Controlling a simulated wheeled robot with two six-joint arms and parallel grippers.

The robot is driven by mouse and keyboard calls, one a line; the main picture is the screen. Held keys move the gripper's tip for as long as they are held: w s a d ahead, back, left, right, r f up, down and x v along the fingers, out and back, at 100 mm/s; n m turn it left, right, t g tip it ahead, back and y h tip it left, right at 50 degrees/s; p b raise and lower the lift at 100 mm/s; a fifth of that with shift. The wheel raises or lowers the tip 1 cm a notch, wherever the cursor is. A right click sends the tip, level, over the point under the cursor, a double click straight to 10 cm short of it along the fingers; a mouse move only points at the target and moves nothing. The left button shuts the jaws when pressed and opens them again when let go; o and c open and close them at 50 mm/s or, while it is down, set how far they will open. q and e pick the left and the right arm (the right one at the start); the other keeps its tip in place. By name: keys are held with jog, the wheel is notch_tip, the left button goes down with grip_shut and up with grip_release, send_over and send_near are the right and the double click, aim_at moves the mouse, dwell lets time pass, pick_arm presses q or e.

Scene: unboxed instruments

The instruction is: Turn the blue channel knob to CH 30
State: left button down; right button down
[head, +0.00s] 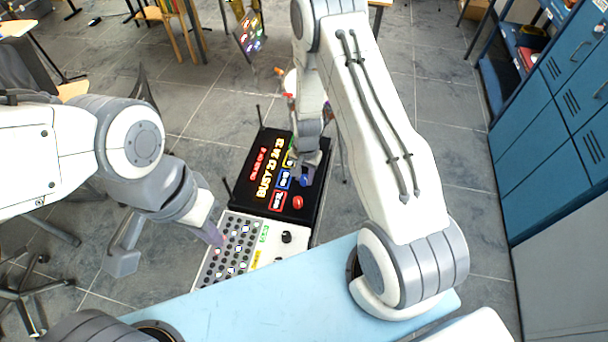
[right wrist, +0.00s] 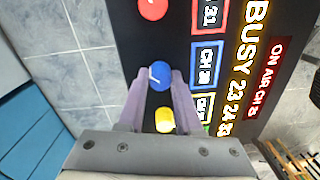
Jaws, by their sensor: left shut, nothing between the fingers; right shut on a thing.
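The blue channel knob (right wrist: 159,76) with a white pointer line sits between the two purple fingers of my right gripper (right wrist: 157,88), which is shut on it. In the head view the blue knob (head: 306,181) shows only partly below my right gripper (head: 303,172). The blue-framed readout (right wrist: 207,65) beside it shows CH and a number that looks like 28. The black panel (head: 262,148) also shows an orange BUSY list and a red ON AIR line. My left gripper (head: 216,236) is shut and empty, over or close to the keypad.
A red knob (right wrist: 153,9) and a yellow knob (right wrist: 165,118) flank the blue one, with red- and yellow-framed readouts. The white button keypad (head: 234,247) with a black knob (head: 287,237) lies in front of the panel. A light blue table (head: 270,290) is nearest.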

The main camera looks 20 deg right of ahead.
aim_at(305, 177)
jog(key=c, duration=0.6)
grip_release()
notch_tip(305, 177, up, 9)
jog(key=shift+d+r+b, duration=0.1)
jog(key=shift+b, duration=0.95)
jog(key=shift+s+r, duration=0.1)
jog(key=shift+r, duration=0.55)
